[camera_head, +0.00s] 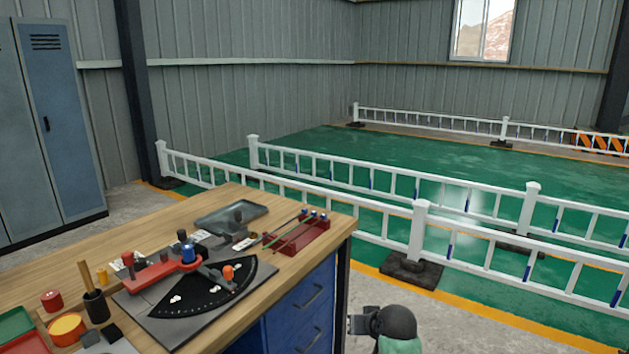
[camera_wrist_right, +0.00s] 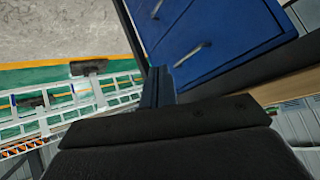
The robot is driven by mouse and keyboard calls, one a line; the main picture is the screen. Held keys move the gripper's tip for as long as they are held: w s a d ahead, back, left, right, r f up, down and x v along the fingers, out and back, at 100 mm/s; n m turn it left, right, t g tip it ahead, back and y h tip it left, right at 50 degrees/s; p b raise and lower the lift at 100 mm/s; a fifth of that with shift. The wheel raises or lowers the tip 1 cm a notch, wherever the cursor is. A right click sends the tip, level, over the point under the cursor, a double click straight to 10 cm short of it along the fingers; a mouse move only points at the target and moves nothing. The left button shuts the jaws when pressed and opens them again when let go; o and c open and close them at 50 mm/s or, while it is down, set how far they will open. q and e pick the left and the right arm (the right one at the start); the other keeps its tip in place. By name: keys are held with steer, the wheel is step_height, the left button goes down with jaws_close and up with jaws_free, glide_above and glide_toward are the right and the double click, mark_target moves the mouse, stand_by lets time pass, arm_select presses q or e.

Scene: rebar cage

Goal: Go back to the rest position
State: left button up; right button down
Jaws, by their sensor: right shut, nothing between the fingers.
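My right gripper (camera_head: 357,324) is low in front of the workbench's right end in the head view, beside the blue drawers and clear of the tabletop. Its fingers also show in the right wrist view (camera_wrist_right: 158,87), shut together with nothing between them. My left gripper is not in the head view. The wooden workbench (camera_head: 335,222) carries a bending tool with a red arm (camera_head: 160,272) over a black dial plate (camera_head: 205,300).
A red rack with rods (camera_head: 300,240) and a grey tray (camera_head: 232,216) stand on the bench. The blue drawer cabinet (camera_head: 300,305) is close to my right gripper and fills the upper right wrist view (camera_wrist_right: 215,35). White railings (camera_head: 420,230) stand behind. Concrete floor right of the bench is open.

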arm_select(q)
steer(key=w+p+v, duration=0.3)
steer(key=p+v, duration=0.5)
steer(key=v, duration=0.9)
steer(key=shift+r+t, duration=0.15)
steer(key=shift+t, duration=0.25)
arm_select(e)
steer(key=s+f+g, duration=0.2)
steer(key=s+f, duration=0.1)
steer(key=s, duration=1.1)
steer(key=s+d+f+n+g+h, duration=0.1)
steer(key=s+f+g, duration=0.1)
steer(key=s, duration=1.3)
steer(key=s+d+f+g, duration=0.1)
steer(key=s+f+g, duration=0.1)
steer(key=s, duration=1.3)
steer(key=shift+s+d+f+h, duration=0.15)
steer(key=shift+s+f+h, duration=0.2)
steer(key=shift+f, duration=0.5)
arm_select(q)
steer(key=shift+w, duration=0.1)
arm_select(e)
steer(key=shift+w, duration=0.1)
